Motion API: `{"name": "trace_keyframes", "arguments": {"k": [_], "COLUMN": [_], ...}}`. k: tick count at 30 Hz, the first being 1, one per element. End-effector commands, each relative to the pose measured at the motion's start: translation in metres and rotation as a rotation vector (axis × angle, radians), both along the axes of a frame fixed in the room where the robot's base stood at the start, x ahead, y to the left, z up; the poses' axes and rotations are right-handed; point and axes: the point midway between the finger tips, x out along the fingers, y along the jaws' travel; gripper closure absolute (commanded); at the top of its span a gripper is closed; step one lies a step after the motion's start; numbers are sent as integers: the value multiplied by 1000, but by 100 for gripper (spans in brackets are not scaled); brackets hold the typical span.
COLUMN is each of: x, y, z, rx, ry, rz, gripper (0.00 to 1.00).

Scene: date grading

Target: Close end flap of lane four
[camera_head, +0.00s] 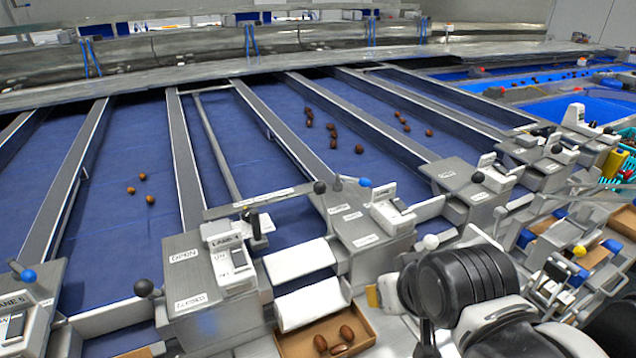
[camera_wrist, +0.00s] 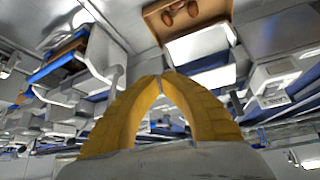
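The lane-four unit (camera_head: 228,262), marked LANE 4, stands at the front centre in the head view. A black-knobbed lever (camera_head: 256,228) stands beside it. At this lane's end, a white upper panel (camera_head: 300,260) and a white lower panel (camera_head: 310,303) slope down toward an open cardboard carton (camera_head: 372,330) holding brown dates (camera_head: 346,333). The panels and carton (camera_wrist: 150,12) also show in the wrist view. My gripper (camera_wrist: 163,77) has its yellow fingertips together with nothing visible between them. It appears apart from the panels. In the head view my arm mostly hides the gripper.
Lane four's blue belt (camera_head: 245,165) looks empty. Dates lie on neighbouring belts. Another lever unit (camera_head: 388,207) stands to the right, and lane five's unit (camera_head: 18,310) is at the left edge. Several metal units and cartons crowd the right side.

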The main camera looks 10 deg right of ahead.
Motion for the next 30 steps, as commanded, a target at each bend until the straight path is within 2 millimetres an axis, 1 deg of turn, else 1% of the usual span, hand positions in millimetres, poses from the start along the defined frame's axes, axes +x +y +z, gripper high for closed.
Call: {"name": "trace_keyframes", "arguments": {"k": [10,11,12,13,15,17,20,21,23,24,26,27,29,30], "x": [0,0,0,1,6,14,35,46,64,76,95,107,127,140], "y": [0,0,0,0,1,2,4,5,8,9,12,14,17,19], "z": [0,0,1,2,11,24,55,68,86,97,111,119,130,136], "rx": [0,0,0,0,-1,-2,-5,-6,-11,-13,-18,-22,-27,-30], "ry": [0,0,1,2,12,29,77,100,137,161,198,222,259,282], "rz": [0,0,0,0,1,2,5,5,5,5,5,5,4,3], "gripper": [100,91,78,69,49,49,49,49,49,49,49,49,49,49]}}
